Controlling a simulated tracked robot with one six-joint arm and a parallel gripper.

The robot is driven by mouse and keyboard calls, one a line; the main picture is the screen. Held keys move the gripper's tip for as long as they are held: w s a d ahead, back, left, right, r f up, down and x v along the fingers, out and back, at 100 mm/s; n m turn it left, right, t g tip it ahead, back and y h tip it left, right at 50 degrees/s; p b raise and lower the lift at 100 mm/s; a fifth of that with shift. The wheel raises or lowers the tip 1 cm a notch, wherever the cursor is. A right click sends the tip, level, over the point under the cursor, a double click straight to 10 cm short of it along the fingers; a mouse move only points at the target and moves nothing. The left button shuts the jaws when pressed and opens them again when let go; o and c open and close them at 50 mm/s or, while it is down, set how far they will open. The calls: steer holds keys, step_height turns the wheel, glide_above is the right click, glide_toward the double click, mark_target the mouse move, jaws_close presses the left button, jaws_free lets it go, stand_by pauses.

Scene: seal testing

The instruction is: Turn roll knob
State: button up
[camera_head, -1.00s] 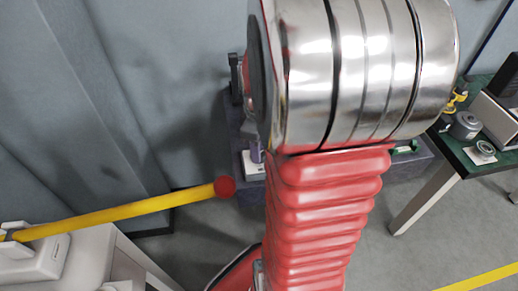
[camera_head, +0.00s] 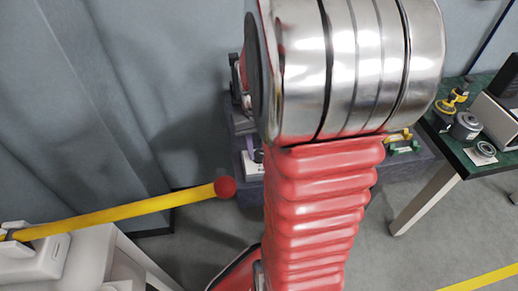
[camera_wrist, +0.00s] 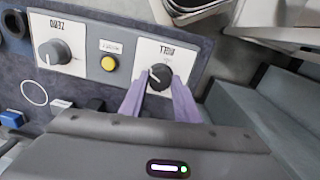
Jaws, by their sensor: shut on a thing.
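The roll knob (camera_wrist: 160,73) is a round black dial with a white pointer line. It sits on a white plate whose label shows upside down in the wrist view. My gripper (camera_wrist: 159,82) has its two purple fingers on either side of the knob, shut on it. The fingers hide the knob's lower sides. In the head view my arm covers most of the panel, and only a bit of purple shows beside a white plate (camera_head: 252,167).
On the same dark panel, a grey dial (camera_wrist: 55,52) with a "ZERO" label and a yellow button (camera_wrist: 109,63) sit to the left. A yellow bar with a red ball end (camera_head: 225,187) reaches in from the left. A green-topped table (camera_head: 445,140) with tools stands at right.

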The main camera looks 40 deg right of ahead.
steer(key=m, duration=1.3)
steer(key=shift+d+m+y, duration=0.15)
steer(key=shift+m+y, duration=0.15)
stand_by(0.3)
steer(key=o, duration=1)
steer(key=shift+o, duration=0.2)
steer(key=shift+r, duration=0.1)
step_height(320, 180, up, 14)
steer(key=shift+w+f, duration=0.2)
steer(key=shift+w, duration=0.15)
